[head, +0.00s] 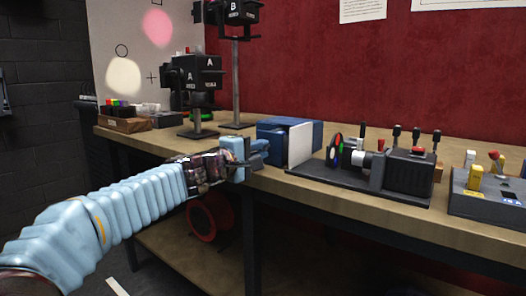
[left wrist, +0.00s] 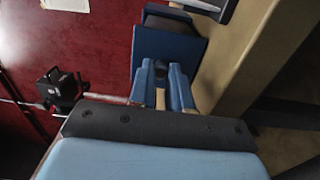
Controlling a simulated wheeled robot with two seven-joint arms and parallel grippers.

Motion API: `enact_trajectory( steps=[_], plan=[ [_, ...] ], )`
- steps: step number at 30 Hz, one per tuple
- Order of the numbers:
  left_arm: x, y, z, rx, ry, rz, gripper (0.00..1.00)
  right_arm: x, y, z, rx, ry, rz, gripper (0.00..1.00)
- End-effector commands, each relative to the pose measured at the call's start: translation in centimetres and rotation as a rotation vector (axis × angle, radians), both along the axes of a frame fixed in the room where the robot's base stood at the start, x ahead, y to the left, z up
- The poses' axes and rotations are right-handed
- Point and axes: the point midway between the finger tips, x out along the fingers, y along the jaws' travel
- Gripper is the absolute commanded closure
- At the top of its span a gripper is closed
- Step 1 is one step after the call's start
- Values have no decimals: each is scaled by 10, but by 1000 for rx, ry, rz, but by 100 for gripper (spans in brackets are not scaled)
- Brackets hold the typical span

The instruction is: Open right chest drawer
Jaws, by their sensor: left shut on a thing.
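A dark blue chest (head: 286,130) stands on the wooden workbench, with a white panel (head: 300,143) at its right side. My left gripper (head: 259,147) is at the chest's left front, its light blue arm reaching in from the left. In the left wrist view, its blue fingers (left wrist: 166,84) reach to the face of the blue chest (left wrist: 166,46). They are shut on a small dark drawer handle (left wrist: 160,74) there, mostly hidden by the fingers. I cannot tell how far any drawer is out. My right gripper is not in view.
The workbench (head: 330,197) has a clear front edge. A dark machine with levers (head: 408,170) and a grey button box (head: 487,195) stand to the right. Black lamp units marked A (head: 190,76) and B (head: 232,12) stand behind on posts.

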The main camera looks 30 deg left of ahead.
Motion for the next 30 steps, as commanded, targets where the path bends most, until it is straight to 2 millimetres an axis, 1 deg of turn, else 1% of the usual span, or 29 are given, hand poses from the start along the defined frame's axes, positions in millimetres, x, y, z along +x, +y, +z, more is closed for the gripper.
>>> enact_trajectory(
  steps=[3, 4, 6, 9, 17, 20, 23, 30],
  plan=[
    [0, 1, 0, -1, 1, 1, 100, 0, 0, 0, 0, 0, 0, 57],
    [0, 1, 0, -1, 1, 1, 80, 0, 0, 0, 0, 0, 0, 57],
    [0, 1, 0, 0, 1, 1, 70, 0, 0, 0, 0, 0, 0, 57],
    [1, 0, 0, 0, 1, 1, 57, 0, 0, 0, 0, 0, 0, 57],
    [0, 0, 0, 0, 0, 1, 57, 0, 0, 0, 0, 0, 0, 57],
    [-6, 1, 0, 2, 0, 0, 57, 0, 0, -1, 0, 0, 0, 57],
    [-22, 2, 0, 1, -1, 2, 57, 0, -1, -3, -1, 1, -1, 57],
    [-81, 7, 0, 2, -2, 3, 57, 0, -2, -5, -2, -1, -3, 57]
  ],
)
